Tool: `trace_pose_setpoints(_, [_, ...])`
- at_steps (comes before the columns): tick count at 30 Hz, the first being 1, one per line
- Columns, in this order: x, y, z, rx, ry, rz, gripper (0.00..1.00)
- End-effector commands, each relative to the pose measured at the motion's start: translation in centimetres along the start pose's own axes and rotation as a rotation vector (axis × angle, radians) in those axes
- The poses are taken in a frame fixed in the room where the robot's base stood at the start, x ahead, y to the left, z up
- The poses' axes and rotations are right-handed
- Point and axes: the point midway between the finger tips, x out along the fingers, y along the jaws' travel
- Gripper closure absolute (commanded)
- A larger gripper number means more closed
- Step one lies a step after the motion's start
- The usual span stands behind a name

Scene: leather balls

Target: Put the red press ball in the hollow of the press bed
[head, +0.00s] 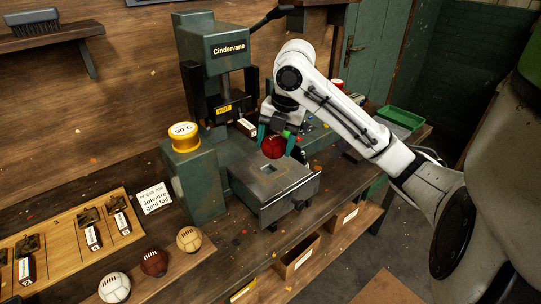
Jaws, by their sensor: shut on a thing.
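The red press ball (273,148) is between the teal fingers of my gripper (276,146), which is shut on it and points downward. The press bed (287,197) is a grey metal block with a flat top, in the middle of the head view. Its hollow (268,168) shows as a small dark recess in the top, just below the ball in the picture. The ball appears to be held above the bed, near its back part. The exact gap between ball and bed cannot be told.
The green press (212,55) stands behind, with a yellow HOT label. A post with a yellow-rimmed dial (184,138) stands left of the bed. Several stitched balls (153,262) lie on a front-left strip. A green tray (401,118) is at the right.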

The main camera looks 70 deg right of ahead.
Motion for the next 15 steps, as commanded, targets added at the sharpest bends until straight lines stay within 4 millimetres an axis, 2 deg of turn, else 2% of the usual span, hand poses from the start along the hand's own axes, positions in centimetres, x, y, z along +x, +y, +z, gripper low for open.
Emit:
trace_pose_setpoints(1, [1.2, 0.3, 0.4, 0.003, 0.006, 0.000, 0.66])
trace_pose_setpoints(3, [2.2, 0.7, 1.1, 0.002, 0.004, 0.001, 0.66])
trace_pose_setpoints(11, [4.1, 1.2, 2.5, 0.000, 0.000, 0.000, 0.66])
trace_pose_setpoints(15, [5.7, 1.0, 2.8, 0.002, 0.001, -0.001, 0.66])
